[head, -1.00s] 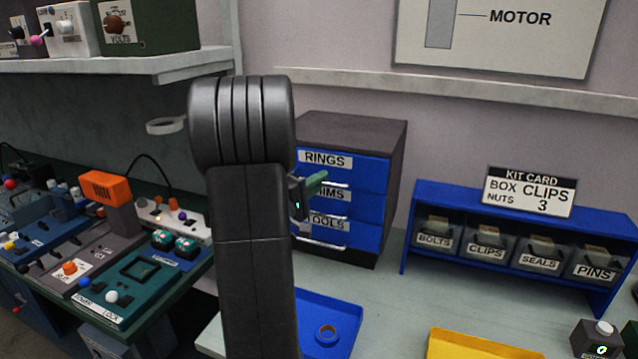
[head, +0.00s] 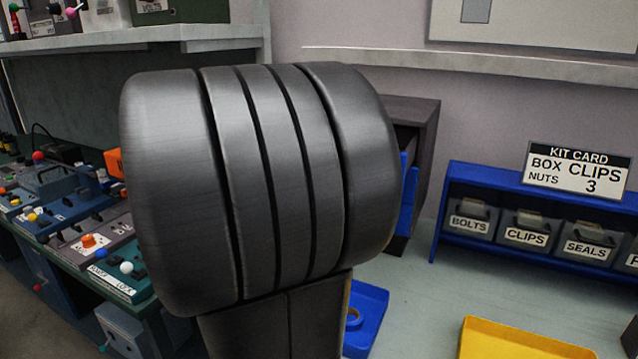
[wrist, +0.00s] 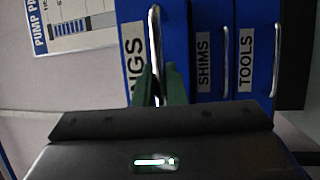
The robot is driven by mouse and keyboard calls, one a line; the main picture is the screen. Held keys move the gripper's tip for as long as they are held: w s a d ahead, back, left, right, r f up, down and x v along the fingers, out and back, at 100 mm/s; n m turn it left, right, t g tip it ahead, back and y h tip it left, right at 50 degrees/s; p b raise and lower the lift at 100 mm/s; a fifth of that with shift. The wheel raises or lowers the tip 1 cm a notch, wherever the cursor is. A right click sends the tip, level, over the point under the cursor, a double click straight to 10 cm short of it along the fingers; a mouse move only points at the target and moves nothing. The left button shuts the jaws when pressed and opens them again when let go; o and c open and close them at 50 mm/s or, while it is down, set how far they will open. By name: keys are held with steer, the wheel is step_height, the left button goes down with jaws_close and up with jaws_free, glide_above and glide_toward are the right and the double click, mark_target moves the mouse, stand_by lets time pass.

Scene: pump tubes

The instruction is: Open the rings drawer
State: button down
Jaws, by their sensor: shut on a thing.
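The drawer cabinet (head: 425,135) stands behind my arm in the head view, which hides most of its fronts. A dark gap shows at its top drawer, and a blue drawer edge (head: 407,165) stands out from it. In the wrist view the rings drawer (wrist: 132,75) looks larger and nearer than the shims drawer (wrist: 205,35) and tools drawer (wrist: 250,35). Its label is partly hidden. My gripper (wrist: 161,82) has its green fingers shut on the rings drawer's silver handle (wrist: 154,30). The gripper is hidden in the head view.
A blue tray (head: 372,310) lies on the bench right of my arm, and a yellow tray (head: 520,340) is farther right. A blue bin rack (head: 470,178) with a kit card (head: 577,172) stands at the back right. Control boxes (head: 85,240) fill the left bench.

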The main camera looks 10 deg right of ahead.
steer(key=shift+s+a, duration=0.15)
steer(key=shift+s, duration=0.05)
steer(key=c, duration=1.5)
jaws_free()
steer(key=b+v, duration=0.2)
steer(key=v, duration=1.1)
steer(key=shift+s+a, duration=0.25)
steer(key=shift+a, duration=0.05)
steer(key=shift+d+f, duration=0.1)
steer(key=shift+f, duration=0.05)
steer(key=p+x, duration=0.1)
steer(key=x, duration=1.1)
steer(key=shift+w+d+p, duration=0.15)
steer(key=shift+w+p, duration=0.1)
steer(key=shift+p, duration=0.15)
steer(key=shift+s, duration=0.1)
